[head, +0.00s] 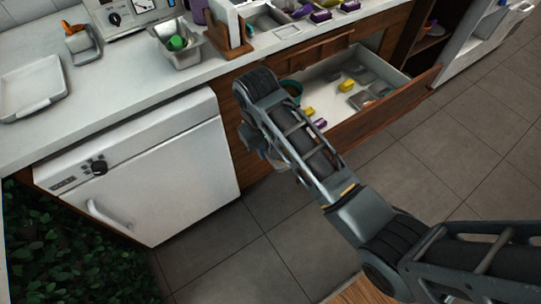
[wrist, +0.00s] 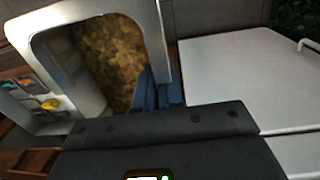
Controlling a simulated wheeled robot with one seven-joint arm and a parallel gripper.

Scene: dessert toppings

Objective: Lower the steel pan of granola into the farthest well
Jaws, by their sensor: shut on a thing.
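The steel pan of granola fills the upper left of the wrist view, with its pale rim (wrist: 166,42) around brown granola (wrist: 108,50). My gripper (wrist: 158,92) is shut on the near right part of the pan's wall, its bluish fingers at the rim. In the head view my arm's links hide the gripper and the pan. I cannot tell which well is the farthest one.
An open drawer (head: 318,72) with loose yellow and purple things juts out below the counter. A white appliance (head: 150,165) stands left of my arm. A steel container with a green thing (head: 177,42), a wooden-based holder (head: 238,50) and a white tray (head: 33,85) stand on the counter.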

